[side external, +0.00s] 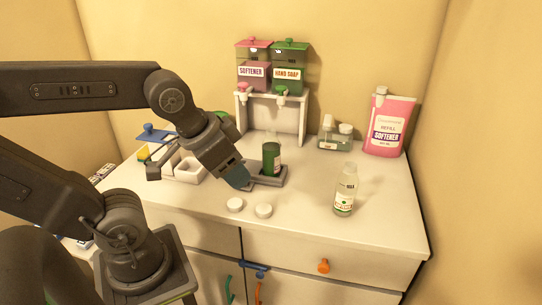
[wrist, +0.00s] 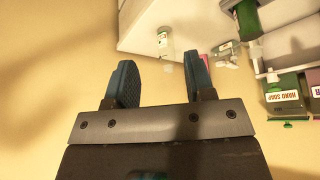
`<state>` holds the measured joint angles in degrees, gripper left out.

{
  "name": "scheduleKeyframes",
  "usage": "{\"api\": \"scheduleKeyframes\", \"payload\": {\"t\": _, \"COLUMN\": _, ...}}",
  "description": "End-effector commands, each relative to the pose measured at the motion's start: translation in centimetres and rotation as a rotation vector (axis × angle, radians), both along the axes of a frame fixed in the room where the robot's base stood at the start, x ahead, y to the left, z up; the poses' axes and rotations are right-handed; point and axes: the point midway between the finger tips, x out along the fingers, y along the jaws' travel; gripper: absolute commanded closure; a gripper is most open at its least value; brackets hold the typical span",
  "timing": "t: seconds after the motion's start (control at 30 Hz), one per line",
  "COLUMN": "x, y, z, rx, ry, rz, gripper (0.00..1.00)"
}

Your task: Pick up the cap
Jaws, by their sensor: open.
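Two round white caps lie side by side on the white counter in the side view, a left cap (side external: 235,204) and a right cap (side external: 264,210). My gripper (side external: 240,181) is above the counter just behind the left cap, apart from both caps. In the wrist view my gripper (wrist: 158,57) shows two blue fingers spread apart with nothing held between them. Neither cap can be made out in the wrist view.
A green bottle (side external: 271,158) stands in a grey tray (side external: 272,182) close to my gripper. A clear bottle (side external: 345,192) stands right of the caps. Softener (side external: 253,72) and hand soap (side external: 288,74) dispensers sit on a white stand. A pink refill pouch (side external: 390,125) stands behind.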

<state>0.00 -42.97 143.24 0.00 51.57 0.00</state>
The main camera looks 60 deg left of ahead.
Motion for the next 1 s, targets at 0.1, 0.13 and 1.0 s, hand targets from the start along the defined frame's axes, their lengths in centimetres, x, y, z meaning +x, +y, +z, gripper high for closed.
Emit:
{"api": "scheduleKeyframes", "payload": {"t": 0.1, "x": 0.00, "y": 0.00, "z": 0.00, "rx": 0.000, "ry": 0.000, "rz": 0.000, "gripper": 0.51}}
{"api": "scheduleKeyframes", "payload": {"t": 0.13, "x": 0.00, "y": 0.00, "z": 0.00, "rx": 0.000, "ry": 0.000, "rz": 0.000, "gripper": 0.51}}
{"api": "scheduleKeyframes", "payload": {"t": 1.0, "x": 0.96, "y": 0.46, "z": -0.21, "rx": 0.065, "ry": 0.039, "rz": -0.106, "gripper": 0.26}}
